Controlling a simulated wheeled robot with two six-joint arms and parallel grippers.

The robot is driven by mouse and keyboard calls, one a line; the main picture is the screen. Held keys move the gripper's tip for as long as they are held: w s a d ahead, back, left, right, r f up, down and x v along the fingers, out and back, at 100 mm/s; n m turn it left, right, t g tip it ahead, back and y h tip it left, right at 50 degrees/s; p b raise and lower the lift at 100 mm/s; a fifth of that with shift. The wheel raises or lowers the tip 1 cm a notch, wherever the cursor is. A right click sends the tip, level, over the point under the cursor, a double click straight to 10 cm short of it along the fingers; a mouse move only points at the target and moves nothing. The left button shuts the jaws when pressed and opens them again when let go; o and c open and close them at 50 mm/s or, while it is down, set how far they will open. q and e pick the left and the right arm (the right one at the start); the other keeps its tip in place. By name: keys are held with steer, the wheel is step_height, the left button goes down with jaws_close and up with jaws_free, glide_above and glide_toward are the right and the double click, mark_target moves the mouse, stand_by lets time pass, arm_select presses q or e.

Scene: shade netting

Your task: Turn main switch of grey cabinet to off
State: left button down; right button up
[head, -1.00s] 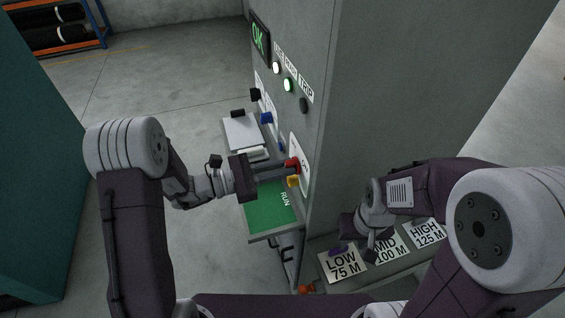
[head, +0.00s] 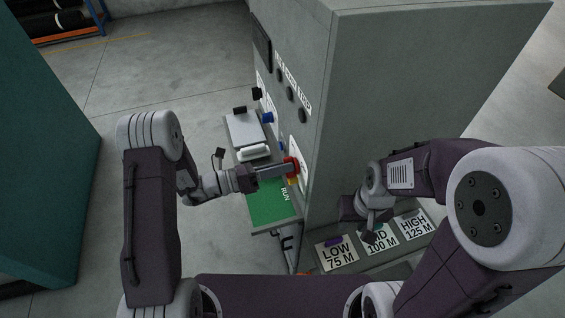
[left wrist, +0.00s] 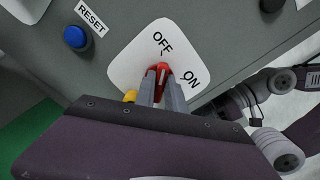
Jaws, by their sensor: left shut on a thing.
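The grey cabinet (head: 420,90) stands in the middle of the head view. Its red main switch (head: 291,163) is on the left-hand face, on a white plate. In the left wrist view the red switch (left wrist: 162,68) sits between the fingers of my left gripper (left wrist: 163,82), which are shut on it. Its upper end points towards the word OFF; ON is to the right. My left gripper also shows in the head view (head: 283,169). My right gripper (head: 369,236) hangs over the label shelf; its finger opening is unclear.
The display (head: 262,42) and the round lamps (head: 290,93) are dark. A blue RESET button (left wrist: 76,37) and a yellow part (left wrist: 130,96) are near the switch. A green RUN board (head: 268,203) lies below. A teal block (head: 40,160) stands left.

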arm_select(q)
steer(key=shift+w+r+n+p, duration=0.15)
steer(key=shift+n+p, duration=0.2)
steer(key=shift+n, duration=0.55)
steer(key=c, duration=1.4)
jaws_free()
steer(key=shift+a, duration=0.1)
steer(key=b+v, duration=0.3)
steer(key=v, duration=0.6)
